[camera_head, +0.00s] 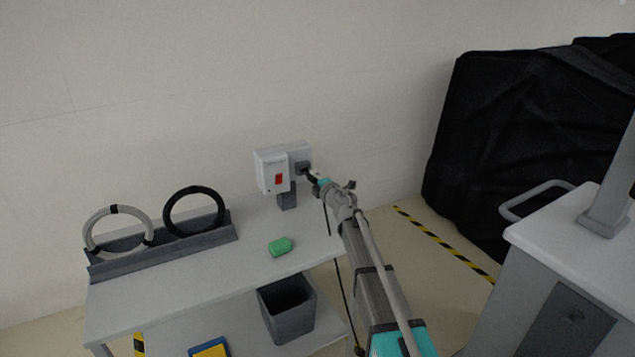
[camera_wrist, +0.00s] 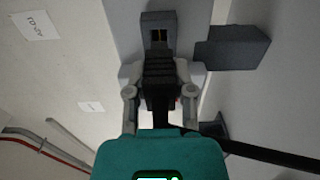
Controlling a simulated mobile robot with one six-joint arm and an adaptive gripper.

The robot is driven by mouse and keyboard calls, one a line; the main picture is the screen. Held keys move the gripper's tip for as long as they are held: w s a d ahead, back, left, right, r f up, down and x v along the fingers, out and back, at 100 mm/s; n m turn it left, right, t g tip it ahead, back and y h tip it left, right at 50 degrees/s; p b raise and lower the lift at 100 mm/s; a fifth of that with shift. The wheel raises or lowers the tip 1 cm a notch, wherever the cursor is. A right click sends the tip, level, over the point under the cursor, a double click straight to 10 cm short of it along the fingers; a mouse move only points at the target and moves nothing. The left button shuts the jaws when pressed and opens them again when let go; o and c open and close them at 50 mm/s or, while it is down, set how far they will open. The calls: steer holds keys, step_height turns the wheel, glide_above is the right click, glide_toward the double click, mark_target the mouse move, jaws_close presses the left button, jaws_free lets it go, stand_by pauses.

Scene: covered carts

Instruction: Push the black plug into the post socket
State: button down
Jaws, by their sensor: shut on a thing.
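My gripper (camera_wrist: 159,88) is shut on the black plug (camera_wrist: 160,72), one finger on each side of its ribbed body. The plug points at the grey post socket (camera_wrist: 149,20), whose dark opening with a brass-coloured spot shows just beyond the plug's front. I cannot tell whether the plug touches the socket's mouth. In the head view, the socket (camera_head: 302,166) sits on the right part of the white post box, and my gripper (camera_head: 312,178) is close in front of it. The plug is mostly hidden there by the gripper.
The post box (camera_head: 267,172) has a red switch and stands at the back of a grey cart top (camera_head: 200,269). A black cable (camera_wrist: 270,156) trails from the plug.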

mark_target(308, 173)
steer(key=shift+w+a, duration=0.2)
steer(key=shift+w+a, duration=0.2)
steer(key=shift+w, duration=0.15)
steer(key=shift+x, duration=1.6)
stand_by(2.1)
steer(key=shift+c, duration=2)
jaws_free()
steer(key=shift+s, duration=0.2)
steer(key=v, duration=1.1)
steer(key=shift+s+d, duration=0.25)
